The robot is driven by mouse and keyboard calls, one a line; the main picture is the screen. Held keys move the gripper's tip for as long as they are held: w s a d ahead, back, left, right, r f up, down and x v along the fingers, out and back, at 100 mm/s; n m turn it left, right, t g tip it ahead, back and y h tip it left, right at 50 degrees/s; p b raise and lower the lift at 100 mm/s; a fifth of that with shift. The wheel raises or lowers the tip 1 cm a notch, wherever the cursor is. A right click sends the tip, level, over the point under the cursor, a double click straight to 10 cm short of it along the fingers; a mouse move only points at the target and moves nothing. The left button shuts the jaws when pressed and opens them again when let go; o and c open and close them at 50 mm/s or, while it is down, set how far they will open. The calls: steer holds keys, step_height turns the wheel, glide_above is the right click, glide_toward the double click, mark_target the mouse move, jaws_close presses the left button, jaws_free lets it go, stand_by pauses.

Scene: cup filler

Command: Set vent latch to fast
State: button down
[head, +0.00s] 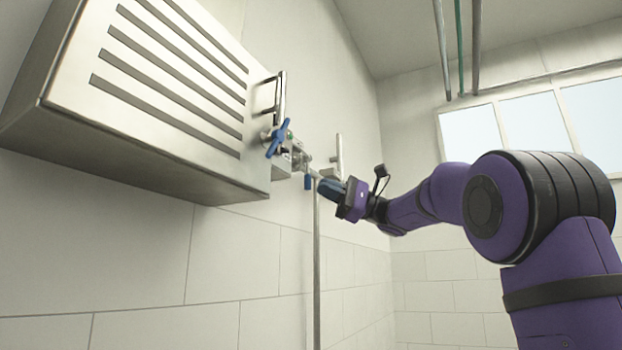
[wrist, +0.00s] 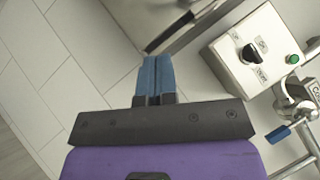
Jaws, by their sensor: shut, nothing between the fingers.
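My gripper (head: 324,187) is beside the wall pipework in the head view, right of the louvred steel cabinet (head: 62,80). In the wrist view its blue fingers (wrist: 157,62) are together and empty. Ahead of the fingertips is a steel panel edge with a dark bar (wrist: 168,33). Right of the fingers is a steel box with a black knob (wrist: 249,53) and small lettering by the knob that is hard to read. No part is clearly marked as the vent latch, so I cannot tell its setting. The fingers appear apart from the box and the knob.
A green button (wrist: 292,59) sits on the box. A blue lever (wrist: 277,134) and metal pipe fittings (wrist: 294,92) stand near it. In the head view a blue valve handle (head: 278,138) is by the cabinet's right edge. A vertical pipe (head: 316,260) runs below.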

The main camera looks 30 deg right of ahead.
steer(key=s+r+x, duration=0.1)
steer(key=s+x, duration=0.1)
steer(key=x, duration=0.9)
steer(key=shift+s+a, duration=0.25)
steer(key=shift+a, duration=0.15)
steer(key=shift+s+a+m+t+y, duration=0.3)
steer(key=shift+m+t, duration=0.2)
steer(key=shift+m, duration=0.3)
steer(key=a+r+m+t, duration=0.1)
steer(key=m+t, duration=0.1)
steer(key=s+a+m+t, duration=0.1)
steer(key=m+t, duration=0.1)
steer(key=m, duration=0.1)
steer(key=s+a+r+m+t, duration=0.1)
steer(key=m+t, duration=0.1)
steer(key=shift+s+a+r+m, duration=0.25)
steer(key=shift+a+r+m, duration=0.05)
steer(key=shift+r, duration=0.05)
steer(key=shift+s+r+y, duration=0.1)
steer(key=shift+r+y, duration=0.1)
steer(key=shift+y, duration=0.1)
